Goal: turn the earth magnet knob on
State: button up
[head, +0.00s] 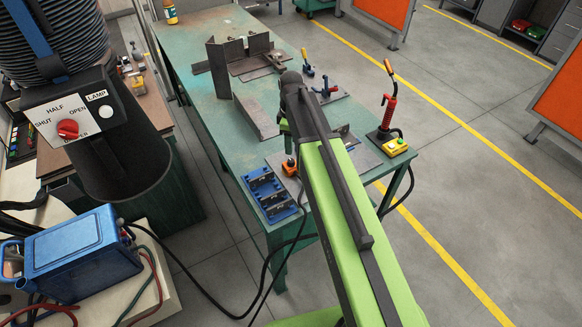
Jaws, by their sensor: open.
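My green arm reaches over the green bench (185,40), and my gripper (286,136) points down from the dark wrist, open, with its jaws partly hidden by the arm. Just below it in the picture is a small orange block with a dark knob on top (290,166), near a black cable at the bench's front edge. It looks like the earth magnet, but its knob's setting is too small to read. The gripper appears above it and apart from it. A yellow box with a green knob (398,144) sits at the bench's right corner, right of my arm.
A blue rack (267,193) stands left of the orange block. Steel plates (256,112) and a red-handled tool (388,110) are on the bench. At left are a black lamp unit with a red knob (68,129) and a blue machine (82,258). Cables hang at the front.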

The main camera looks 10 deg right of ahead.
aim_at(291, 161)
notch_tip(291, 161, down, 9)
jog(key=b, duration=0.7)
jog(key=shift+r, duration=0.1)
jog(key=shift+r, duration=0.15)
jog(key=shift+c, duration=0.3)
grip_shut()
